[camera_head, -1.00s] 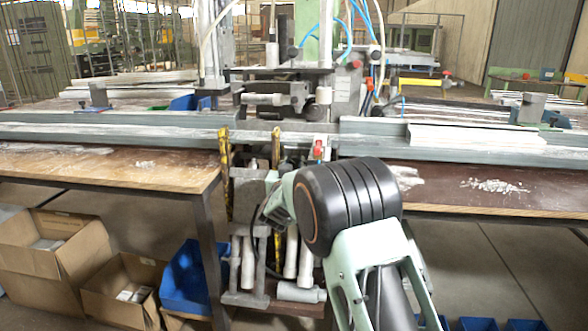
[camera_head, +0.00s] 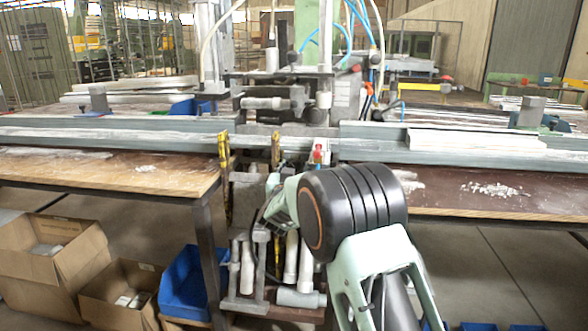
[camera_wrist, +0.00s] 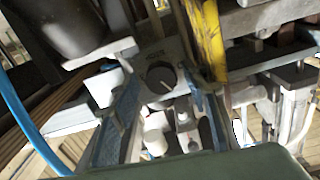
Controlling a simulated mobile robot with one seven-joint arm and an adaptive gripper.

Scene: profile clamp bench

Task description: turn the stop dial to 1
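The stop dial (camera_wrist: 161,77) shows in the wrist view as a dark round knob on a grey plate. A pale pointer mark on it runs toward the lower right. Lettering above the knob is too small to read, and I cannot make out the numbers. My gripper (camera_wrist: 163,92) reaches up from the bottom of the wrist view, with one bluish finger on each side and a wide gap between them. The dial lies in line with this gap; I cannot tell whether a finger touches it. In the head view my arm hides the gripper and the dial.
A yellow upright bar (camera_wrist: 213,40) stands close right of the dial. A blue hose (camera_wrist: 22,110) curves at the left. Long metal profiles (camera_head: 100,133) lie across the bench (camera_head: 110,172). Cardboard boxes (camera_head: 50,255) and a blue bin (camera_head: 185,285) stand below.

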